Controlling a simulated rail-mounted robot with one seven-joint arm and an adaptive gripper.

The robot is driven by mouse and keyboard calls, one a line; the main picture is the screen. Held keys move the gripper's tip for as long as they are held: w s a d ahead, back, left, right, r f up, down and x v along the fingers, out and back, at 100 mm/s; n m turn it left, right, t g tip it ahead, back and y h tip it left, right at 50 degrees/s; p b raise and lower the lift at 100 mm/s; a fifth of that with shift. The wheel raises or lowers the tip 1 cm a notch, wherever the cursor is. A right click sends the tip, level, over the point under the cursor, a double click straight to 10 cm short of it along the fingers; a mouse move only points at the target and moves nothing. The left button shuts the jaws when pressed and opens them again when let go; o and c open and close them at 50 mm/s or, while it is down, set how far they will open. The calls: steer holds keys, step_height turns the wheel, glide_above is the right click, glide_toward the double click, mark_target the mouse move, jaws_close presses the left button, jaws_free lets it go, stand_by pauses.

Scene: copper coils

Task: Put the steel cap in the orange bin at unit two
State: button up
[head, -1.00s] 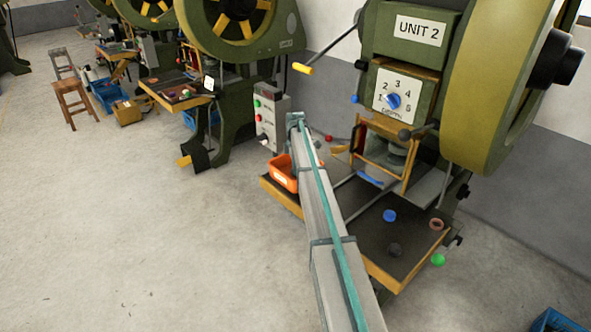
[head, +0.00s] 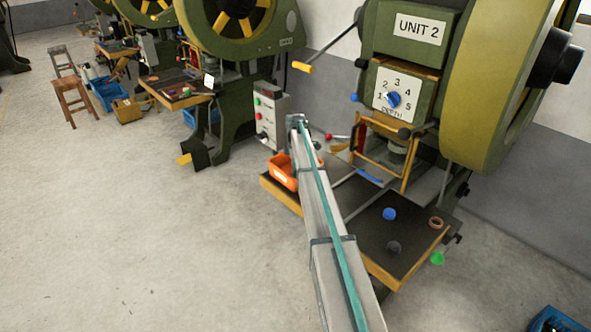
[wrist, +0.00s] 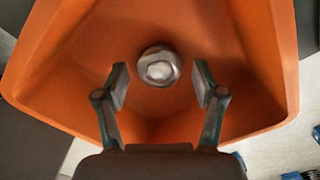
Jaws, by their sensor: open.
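The orange bin (head: 282,172) stands on the left end of the unit two table, partly hidden by my arm in the head view. The inside of the bin (wrist: 75,50) fills most of the wrist view. The steel cap (wrist: 157,67), round and shiny silver, shows against the bin's orange inside. It appears just beyond my fingertips, apart from both fingers. I cannot tell whether it rests on the bin's floor. My gripper (wrist: 161,83) is open over the bin, with a finger on either side of the cap. My arm hides the gripper in the head view.
The dark table (head: 360,200) holds a blue piece (head: 389,214), a dark round piece (head: 393,247) and a copper ring (head: 436,223). A green knob (head: 438,258) is at its front right. The press (head: 412,60) labelled unit 2 rises behind. Open floor lies left.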

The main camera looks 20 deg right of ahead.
step_height(320, 180, up, 12)
steer(key=b, duration=0.2)
stand_by(0.4)
